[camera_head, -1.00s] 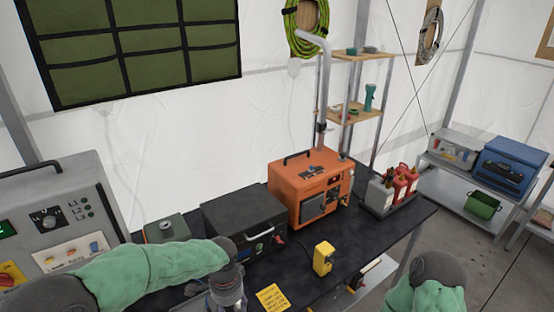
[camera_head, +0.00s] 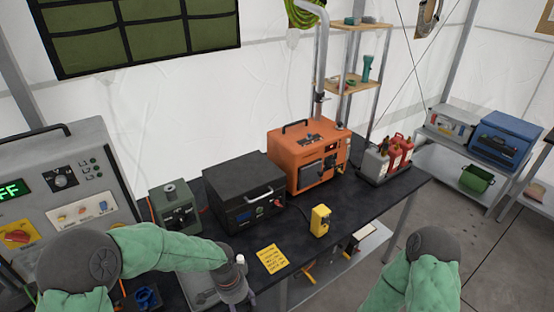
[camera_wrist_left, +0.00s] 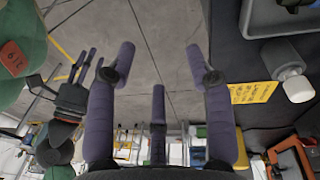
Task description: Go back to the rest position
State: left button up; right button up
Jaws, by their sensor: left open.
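My left arm comes in from the left in the head view, its wrist over the front edge of the black table (camera_head: 350,215). In the left wrist view my left gripper (camera_wrist_left: 164,65) is open, its purple-grey fingers spread with nothing between them; grey floor shows beyond. My right arm's green sleeve is at the lower right of the head view, and its gripper is out of that picture. A dark gripper, my right one (camera_wrist_left: 85,80), shows at the left of the left wrist view, beside the table; its opening is unclear.
On the table stand a grey control panel (camera_head: 55,185) reading OFF, a green box (camera_head: 176,210), a black case (camera_head: 243,190), an orange machine (camera_head: 308,160), a yellow device (camera_head: 320,221), a yellow note (camera_head: 271,259) and a tray of red bottles (camera_head: 390,160).

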pick_arm(q)
jog(key=s+f+n+h+b, duration=0.1)
jog(key=s+f+n, duration=0.4)
jog(key=f, duration=0.6)
jog(key=s+f+n+h+b, duration=0.1)
jog(key=s+f+n+b, duration=0.2)
jog(key=s+f+n, duration=0.3)
jog(key=shift+s+d+f+t+b, duration=0.4)
jog(key=shift+s+f, duration=1)
jog(key=shift+f, duration=1.15)
